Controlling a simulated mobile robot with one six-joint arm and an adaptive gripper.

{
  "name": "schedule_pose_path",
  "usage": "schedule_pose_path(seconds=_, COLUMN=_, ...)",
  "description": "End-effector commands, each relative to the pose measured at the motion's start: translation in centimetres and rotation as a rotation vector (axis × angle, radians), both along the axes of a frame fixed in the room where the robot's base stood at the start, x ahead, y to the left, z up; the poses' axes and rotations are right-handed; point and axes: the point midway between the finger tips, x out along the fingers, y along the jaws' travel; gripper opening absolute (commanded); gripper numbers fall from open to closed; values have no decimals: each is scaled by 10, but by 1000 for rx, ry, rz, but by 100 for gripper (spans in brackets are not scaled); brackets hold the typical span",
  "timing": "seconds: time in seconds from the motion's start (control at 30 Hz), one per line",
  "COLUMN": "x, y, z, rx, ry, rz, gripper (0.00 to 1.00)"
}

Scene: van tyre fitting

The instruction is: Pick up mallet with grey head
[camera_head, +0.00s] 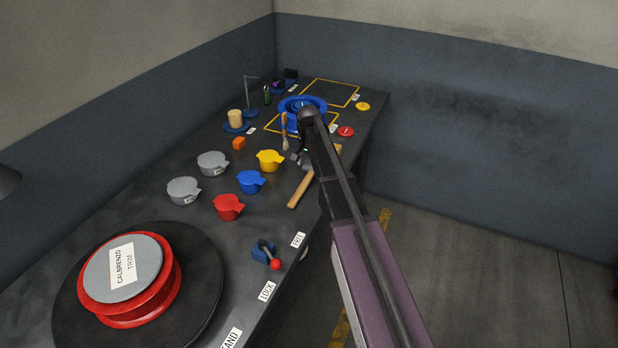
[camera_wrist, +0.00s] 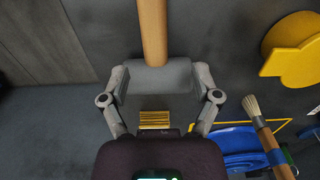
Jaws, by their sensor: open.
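The mallet lies on the dark bench. Its wooden handle (camera_head: 301,189) points toward the front in the head view, and its grey head (camera_head: 306,163) is partly hidden by my arm. In the wrist view the grey head (camera_wrist: 156,80) lies between my fingers, with the handle (camera_wrist: 152,30) running up out of frame. My gripper (camera_wrist: 160,85) is open, one finger at each end of the head. I cannot tell whether the fingers touch it. In the head view my gripper is mostly hidden behind my arm.
A yellow cup (camera_head: 270,160), blue cup (camera_head: 251,181) and red cup (camera_head: 229,206) stand left of the mallet. A red-knobbed lever (camera_head: 267,253) stands near the bench's front edge.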

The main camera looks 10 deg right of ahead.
Motion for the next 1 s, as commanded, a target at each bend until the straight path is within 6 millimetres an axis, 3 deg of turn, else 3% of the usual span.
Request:
schedule_pose_path(seconds=0.27, x=-1, y=-1, z=-11, rx=0, ry=0, rz=0, gripper=80)
schedule_pose_path(seconds=0.7, x=-5, y=-3, z=-45, rx=0, ry=0, rz=0, gripper=80)
schedule_pose_path(seconds=1.0, x=-5, y=-3, z=-53, rx=0, ry=0, rz=-1, gripper=80)
